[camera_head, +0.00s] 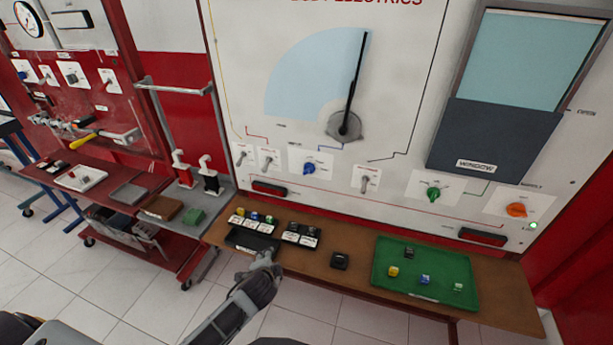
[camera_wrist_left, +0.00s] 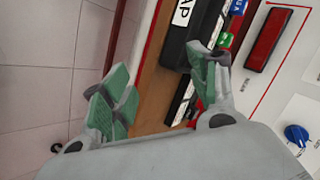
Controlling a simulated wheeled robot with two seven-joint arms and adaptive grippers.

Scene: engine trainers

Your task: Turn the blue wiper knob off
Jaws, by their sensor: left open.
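The blue wiper knob (camera_head: 309,168) sits on the white panel in the head view, below the wiper dial, on a small white plate. It also shows at the right edge of the left wrist view (camera_wrist_left: 296,135). The black wiper arm (camera_head: 356,80) points up, at the right edge of the light-blue fan. My left gripper (camera_head: 264,262) is over the front edge of the brown bench, below and left of the knob and apart from it. Its green-padded fingers (camera_wrist_left: 160,92) are spread and hold nothing. My right gripper is not in view.
A black tray (camera_head: 249,242) and small labelled blocks (camera_head: 302,234) lie on the bench (camera_head: 350,282) near my left gripper. A green tray (camera_head: 385,279) is at the right. Toggle switches (camera_head: 268,158), a green knob (camera_head: 433,193) and an orange knob (camera_head: 516,210) flank the blue knob.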

